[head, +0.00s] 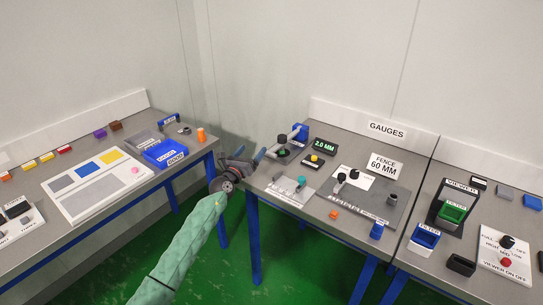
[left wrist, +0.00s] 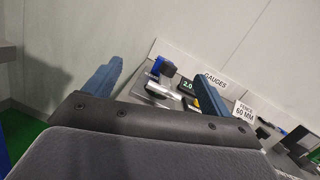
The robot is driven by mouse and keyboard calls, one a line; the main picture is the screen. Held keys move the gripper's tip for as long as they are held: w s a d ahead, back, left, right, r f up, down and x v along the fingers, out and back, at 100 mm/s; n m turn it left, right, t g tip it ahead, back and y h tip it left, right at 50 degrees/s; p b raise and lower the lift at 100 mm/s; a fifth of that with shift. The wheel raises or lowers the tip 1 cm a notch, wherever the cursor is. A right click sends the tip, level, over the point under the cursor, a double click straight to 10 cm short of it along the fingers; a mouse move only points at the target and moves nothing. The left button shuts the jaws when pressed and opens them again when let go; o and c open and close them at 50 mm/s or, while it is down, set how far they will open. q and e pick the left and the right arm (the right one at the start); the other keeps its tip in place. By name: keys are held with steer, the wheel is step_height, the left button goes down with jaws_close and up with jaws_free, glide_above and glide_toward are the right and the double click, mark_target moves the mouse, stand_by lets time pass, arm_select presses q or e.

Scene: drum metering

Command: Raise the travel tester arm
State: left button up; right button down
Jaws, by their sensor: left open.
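The travel tester (head: 300,131) appears to be the blue block with a grey arm (head: 291,136) at the back left of the gauges table; a black knob (head: 282,139) is near the arm's left end. A dark display (head: 323,145) beside it reads 2.0 MM. The tester's blue part (left wrist: 167,68) also shows between the fingers in the left wrist view, partly hidden. My left gripper (head: 251,154) is open and empty, just left of the tester and apart from it, near the table's left edge. My right gripper is not in view.
An orange piece (head: 334,214) and a blue holder (head: 377,229) stand near the front. A gap separates the left table (head: 105,207).

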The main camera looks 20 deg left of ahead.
mark_target(268, 153)
arm_select(q)
steer(key=d+f+m+g+h, duration=0.1)
steer(key=f+m, duration=0.1)
steer(key=d+f+m+g+h, duration=0.1)
steer(key=m, duration=0.1)
steer(key=shift+s+d+f+g, duration=0.1)
steer(key=shift+d+f+g, duration=0.1)
steer(key=shift+f+g, duration=0.2)
steer(key=shift+d+m, duration=0.1)
steer(key=shift+m, duration=0.2)
steer(key=shift+d+r, duration=0.1)
steer(key=shift+r, duration=0.05)
steer(key=x, duration=0.5)
steer(key=shift+w+p, duration=0.35)
steer(key=shift+p, duration=0.05)
steer(key=shift+x, duration=0.95)
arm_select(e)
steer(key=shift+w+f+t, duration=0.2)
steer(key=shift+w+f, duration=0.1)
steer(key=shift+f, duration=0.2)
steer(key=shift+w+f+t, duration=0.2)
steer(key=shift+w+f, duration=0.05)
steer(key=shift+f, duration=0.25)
